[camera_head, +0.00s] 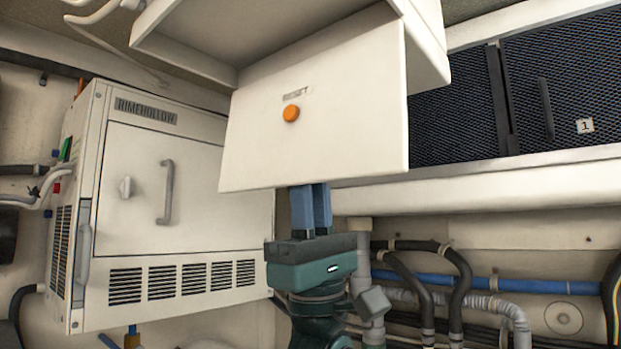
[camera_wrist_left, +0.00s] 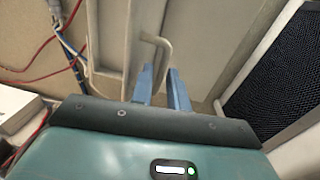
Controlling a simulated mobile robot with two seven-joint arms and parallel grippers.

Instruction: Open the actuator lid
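A pale panel (camera_head: 318,138) with a RESET label and an orange button (camera_head: 291,113) hangs tilted at the front of an overhead housing (camera_head: 427,45). My left gripper (camera_head: 311,200) points up from below. Its blue fingertips are hidden behind the panel's lower edge. In the left wrist view the fingers (camera_wrist_left: 162,78) stand apart. A bent pale handle (camera_wrist_left: 165,48) on a pale surface runs down towards the gap between them. I cannot tell whether the fingers touch it. My right gripper is not in view.
A white RIMEHOLLOW cabinet (camera_head: 130,225) with a grey handle (camera_head: 166,192) stands at left. Dark mesh panels (camera_head: 565,85) are at right above a pale ledge (camera_head: 500,183). Hoses and a blue pipe (camera_head: 540,286) run along the wall at lower right.

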